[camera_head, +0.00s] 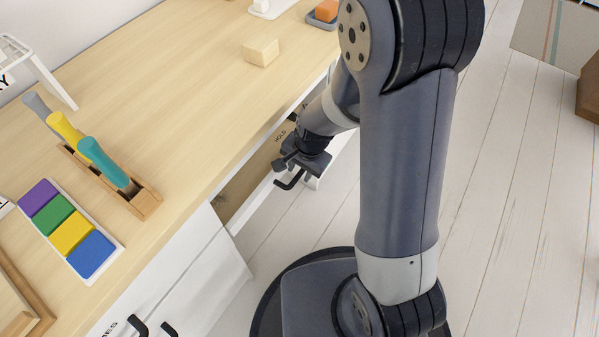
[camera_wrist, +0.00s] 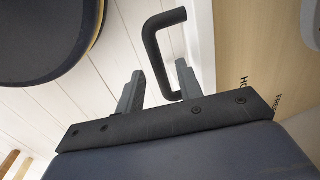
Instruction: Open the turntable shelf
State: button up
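A black bent handle (camera_wrist: 157,55) shows in the wrist view, beside a white edge. It also shows in the head view (camera_head: 289,182), just below my gripper (camera_head: 296,160) at the desk's front. In the wrist view the fingers of my gripper (camera_wrist: 160,83) stand apart, and the handle's bar appears in the gap between them. I cannot tell whether either finger touches it. A wooden panel (camera_wrist: 255,45) with "HOLD" and "FREE" lettering lies right of the fingers. I cannot clearly make out which part is the turntable shelf; my arm hides part of the desk front.
The desktop (camera_head: 190,80) carries a wooden holder (camera_head: 140,200) with coloured handles, a tray of coloured blocks (camera_head: 70,235) and a pale block (camera_head: 261,52). Two black handles (camera_head: 140,326) sit on the white cabinet front below. Open white plank floor (camera_head: 500,220) lies to the right.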

jog(key=shift+f, duration=0.35)
jog(key=shift+c, duration=0.3)
grip_shut()
